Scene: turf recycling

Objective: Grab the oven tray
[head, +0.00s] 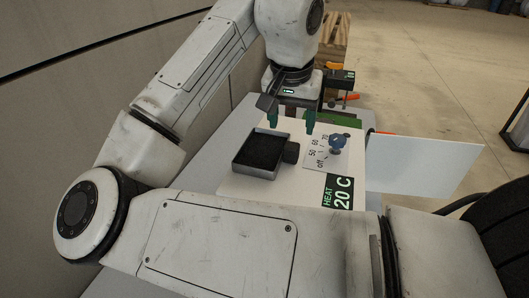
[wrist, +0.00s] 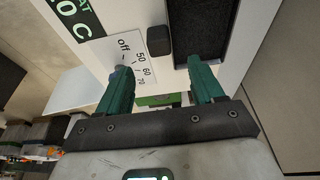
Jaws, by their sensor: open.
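The oven tray (head: 253,172) is a shallow, grey-rimmed rectangle with a black inside, set in the white top of the oven (head: 232,184). Its dark block handle (head: 291,152) sticks out on the right side. In the wrist view the tray (wrist: 205,30) is at the top, with the handle (wrist: 158,41) beside it. My gripper (head: 291,119) has two green fingers, apart and empty, behind the handle in the head view. In the wrist view my gripper (wrist: 158,66) has the handle just beyond the gap between its fingertips. Contact with the handle does not show.
A blue dial knob (head: 338,143) with temperature marks stands close to the right finger. A display (head: 339,192) reads HEAT 20 C. A white panel (head: 420,165) juts out at the right. Tools and a green item (head: 345,119) lie behind. A wall is at the left.

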